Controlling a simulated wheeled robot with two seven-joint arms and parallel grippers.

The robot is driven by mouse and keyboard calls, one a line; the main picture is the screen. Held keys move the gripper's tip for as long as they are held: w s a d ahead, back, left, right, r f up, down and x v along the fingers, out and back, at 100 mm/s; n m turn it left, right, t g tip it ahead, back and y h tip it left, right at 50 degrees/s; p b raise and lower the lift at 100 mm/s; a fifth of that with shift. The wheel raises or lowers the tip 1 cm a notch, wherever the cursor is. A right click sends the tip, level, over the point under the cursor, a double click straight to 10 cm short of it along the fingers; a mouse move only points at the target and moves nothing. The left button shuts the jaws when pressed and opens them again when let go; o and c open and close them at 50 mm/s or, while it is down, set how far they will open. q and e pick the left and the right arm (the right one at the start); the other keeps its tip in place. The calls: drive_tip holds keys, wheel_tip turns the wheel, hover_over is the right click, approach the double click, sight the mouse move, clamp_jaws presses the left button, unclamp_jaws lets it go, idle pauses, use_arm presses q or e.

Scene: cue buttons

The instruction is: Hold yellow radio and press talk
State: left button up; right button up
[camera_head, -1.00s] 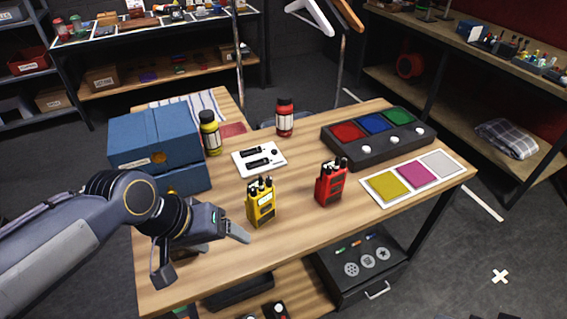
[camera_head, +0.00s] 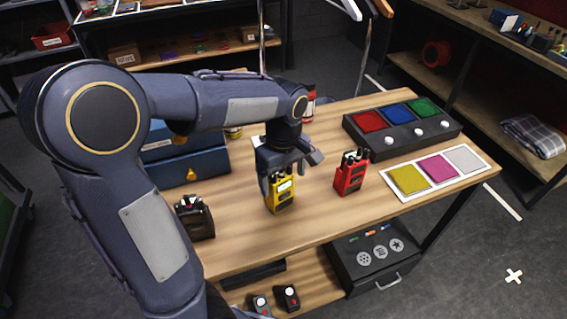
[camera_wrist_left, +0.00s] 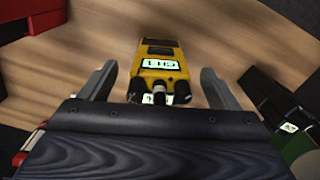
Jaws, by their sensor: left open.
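The yellow radio (camera_head: 281,198) stands upright on the wooden table. It also shows in the left wrist view (camera_wrist_left: 160,66), its label reading CH1 and its dark knobs toward the wrist. My left gripper (camera_head: 291,172) is at the radio's top, pointing down. In the left wrist view the open fingers (camera_wrist_left: 157,82) lie on either side of the radio, with gaps on both sides. The gripper hides part of the radio's top in the head view. A talk button cannot be made out. My right gripper is not in view.
A red radio (camera_head: 350,175) stands close at the right, and a black radio (camera_head: 195,219) at the left. A console (camera_head: 400,138) with red, blue and green panels and white buttons is at the back right. A card (camera_head: 440,175) with coloured squares lies before it. Blue boxes (camera_head: 195,175) stand behind my arm.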

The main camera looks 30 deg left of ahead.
use_arm(q)
drive_tip(key=shift+f, duration=0.85)
drive_tip(key=shift+c, duration=0.4)
drive_tip(key=c, duration=1.1)
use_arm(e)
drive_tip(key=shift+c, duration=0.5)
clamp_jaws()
